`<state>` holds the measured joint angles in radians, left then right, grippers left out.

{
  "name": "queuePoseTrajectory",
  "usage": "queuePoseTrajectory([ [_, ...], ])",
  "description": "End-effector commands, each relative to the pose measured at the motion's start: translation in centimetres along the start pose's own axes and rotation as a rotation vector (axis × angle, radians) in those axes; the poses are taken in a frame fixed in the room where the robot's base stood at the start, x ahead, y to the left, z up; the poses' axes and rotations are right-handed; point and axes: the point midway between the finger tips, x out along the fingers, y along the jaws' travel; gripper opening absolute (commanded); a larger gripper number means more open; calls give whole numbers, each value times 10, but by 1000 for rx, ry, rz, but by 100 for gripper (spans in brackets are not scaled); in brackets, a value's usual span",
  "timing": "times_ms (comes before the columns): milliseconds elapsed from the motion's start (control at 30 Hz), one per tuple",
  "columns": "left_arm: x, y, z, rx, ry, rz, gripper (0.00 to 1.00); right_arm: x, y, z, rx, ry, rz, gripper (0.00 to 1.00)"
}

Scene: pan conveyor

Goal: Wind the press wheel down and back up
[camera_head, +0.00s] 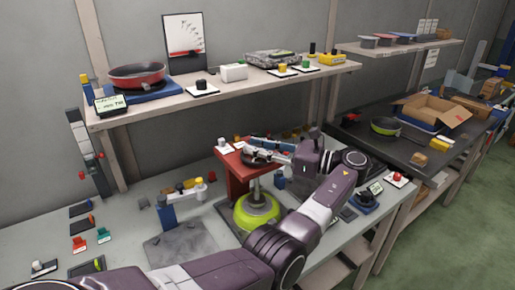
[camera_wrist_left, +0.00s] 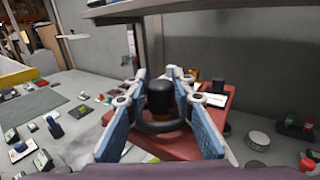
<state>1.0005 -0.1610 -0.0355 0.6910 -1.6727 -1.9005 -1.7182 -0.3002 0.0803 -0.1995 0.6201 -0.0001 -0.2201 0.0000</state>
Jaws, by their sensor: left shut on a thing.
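The press has a red frame (camera_head: 236,178) on the workbench, with its red top (camera_wrist_left: 182,146) filling the middle of the left wrist view. A dark press wheel (camera_head: 256,158) sits on top. In the left wrist view the wheel (camera_wrist_left: 150,127) shows as a black ring with an upright black handle (camera_wrist_left: 159,97). My left gripper (camera_head: 268,152) reaches in from the right side over the wheel. Its blue fingers (camera_wrist_left: 160,85) stand on either side of the handle, shut on it. A steel ram goes down to a lime-green pan (camera_head: 257,211) under the press. My right gripper is not in view.
A shelf (camera_head: 220,96) above the bench bears a red pan (camera_head: 137,75) and several small devices. A grey mat (camera_head: 180,249) lies left of the press. A red button (camera_head: 397,177) stands at the right.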

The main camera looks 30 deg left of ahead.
Motion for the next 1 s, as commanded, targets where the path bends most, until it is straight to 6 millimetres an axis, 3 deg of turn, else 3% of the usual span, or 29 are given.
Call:
queuePoseTrajectory([
  [133,1,0,-2,4,3,2,0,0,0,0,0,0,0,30],
  [167,1,0,-2,4,3,2,25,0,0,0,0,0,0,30],
  [300,0,0,-2,4,2,1,40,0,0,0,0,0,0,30],
  [667,0,0,4,0,1,0,41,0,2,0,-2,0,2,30],
  [1000,0,1,64,-3,2,1,41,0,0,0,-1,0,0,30],
])
